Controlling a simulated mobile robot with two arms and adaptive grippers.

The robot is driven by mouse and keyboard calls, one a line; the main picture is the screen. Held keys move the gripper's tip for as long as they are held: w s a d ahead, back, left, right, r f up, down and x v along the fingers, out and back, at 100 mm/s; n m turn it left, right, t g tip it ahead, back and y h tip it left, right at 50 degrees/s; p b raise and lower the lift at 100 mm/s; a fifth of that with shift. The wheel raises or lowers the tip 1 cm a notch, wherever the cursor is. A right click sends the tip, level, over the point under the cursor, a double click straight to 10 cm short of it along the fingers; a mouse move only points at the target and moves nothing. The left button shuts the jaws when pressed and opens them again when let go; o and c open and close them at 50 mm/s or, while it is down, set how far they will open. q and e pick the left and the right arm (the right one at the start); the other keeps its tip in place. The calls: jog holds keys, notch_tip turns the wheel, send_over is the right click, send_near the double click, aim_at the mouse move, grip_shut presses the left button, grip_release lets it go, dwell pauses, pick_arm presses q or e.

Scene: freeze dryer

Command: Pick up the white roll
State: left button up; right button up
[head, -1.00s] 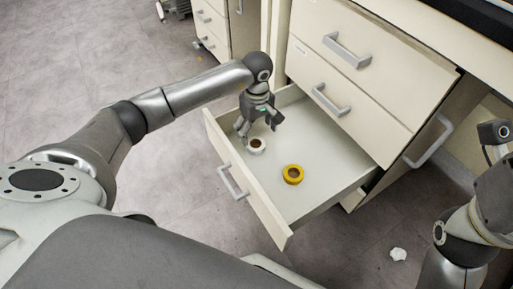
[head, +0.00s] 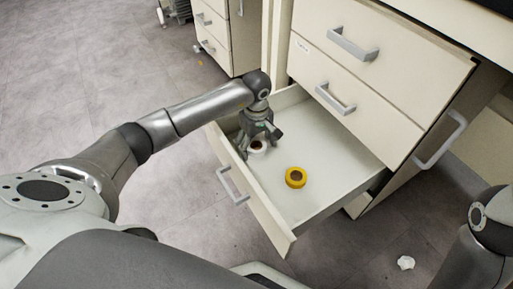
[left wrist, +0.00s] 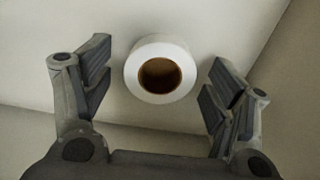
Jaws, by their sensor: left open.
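The white roll (head: 258,148) lies flat in the open drawer (head: 333,128), close to its front panel. In the left wrist view the white roll (left wrist: 161,68) shows whole, with a brown core, between and slightly beyond my open fingers. My left gripper (head: 259,142) is open just above the roll and partly covers it in the head view. In the left wrist view my left gripper (left wrist: 157,85) has one finger on each side of the roll, with a gap on both sides. My right gripper is out of view.
A yellow roll (head: 296,177) lies in the drawer, right of the white one. The drawer's front panel (head: 247,187) stands close to my left gripper. Closed drawers (head: 357,75) rise behind. A crumpled white scrap (head: 405,262) lies on the floor.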

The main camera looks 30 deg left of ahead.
pick_arm(q)
jog(key=c, duration=1.1)
jog(key=shift+r, duration=0.15)
